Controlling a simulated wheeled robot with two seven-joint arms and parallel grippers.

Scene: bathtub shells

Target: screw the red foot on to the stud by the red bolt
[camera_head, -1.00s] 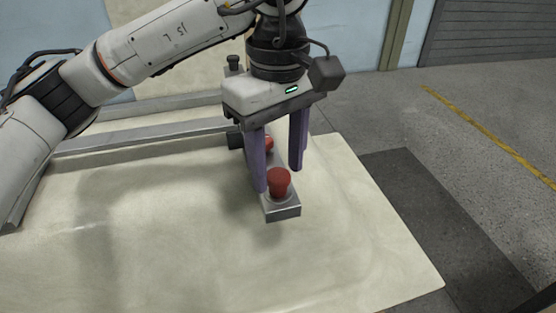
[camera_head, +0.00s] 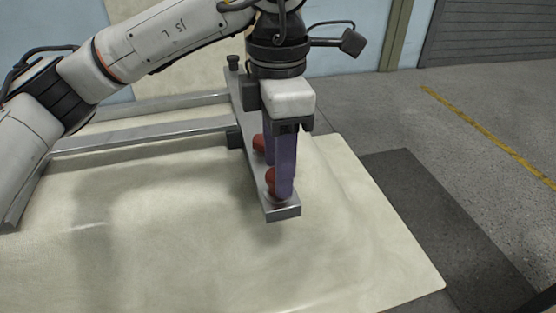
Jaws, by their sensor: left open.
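The red foot (camera_head: 270,182) stands upright at the near end of a grey metal bar (camera_head: 282,212). The stud under it is hidden. A second red piece, which looks like the red bolt (camera_head: 259,143), sits farther back on the same bar, partly covered. My left gripper (camera_head: 281,185) points straight down at the foot with its purple fingers open. They are seen nearly edge-on, and the nearer finger covers the right part of the foot. Whether the fingers touch the foot cannot be told. My right gripper is not in view.
The bar belongs to a grey metal frame with crossrails (camera_head: 150,137) on the pale upturned tub shell (camera_head: 170,240). A dark knob (camera_head: 233,62) stands at the bar's far end. The shell's near surface is clear, and open floor lies to the right.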

